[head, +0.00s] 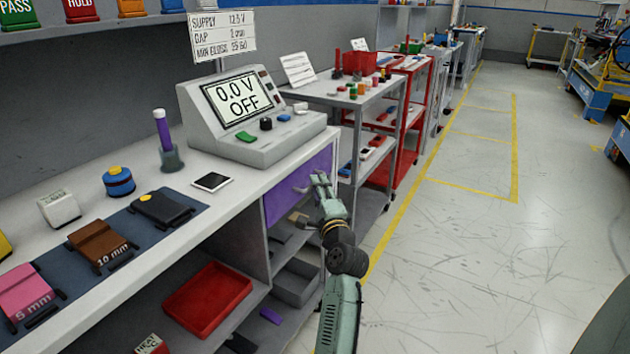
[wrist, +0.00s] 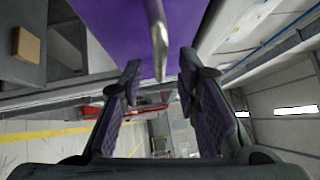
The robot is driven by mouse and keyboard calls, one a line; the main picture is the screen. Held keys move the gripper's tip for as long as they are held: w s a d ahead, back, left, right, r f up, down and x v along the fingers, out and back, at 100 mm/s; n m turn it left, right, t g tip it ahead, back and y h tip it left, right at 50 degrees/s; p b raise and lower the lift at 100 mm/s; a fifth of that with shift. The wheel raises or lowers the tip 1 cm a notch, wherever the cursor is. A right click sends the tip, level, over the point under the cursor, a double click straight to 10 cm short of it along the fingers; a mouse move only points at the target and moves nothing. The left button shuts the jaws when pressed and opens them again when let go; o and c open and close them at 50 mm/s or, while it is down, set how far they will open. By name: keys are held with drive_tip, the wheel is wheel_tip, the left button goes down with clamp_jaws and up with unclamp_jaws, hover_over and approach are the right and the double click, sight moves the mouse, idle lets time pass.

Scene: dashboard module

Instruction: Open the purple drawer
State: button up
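The purple drawer (head: 283,201) is at the right end of the workbench, under the grey console, and its front looks flush with the cabinet. Its purple front fills the top of the wrist view (wrist: 115,30). Its metal handle (wrist: 158,40) reaches down between my two fingers in that view. I cannot tell whether the fingers touch it. My gripper (wrist: 160,66) is open, with one finger on each side of the handle. In the head view my gripper (head: 319,181) is in front of the drawer and hides part of it.
The console (head: 250,115) and a dark phone-like slab (head: 212,181) are on the white benchtop. A grey cart stands behind my arm. The floor (head: 480,240) at right is clear.

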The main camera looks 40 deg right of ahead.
drive_tip(key=shift+x, duration=1.65)
clamp_jaws()
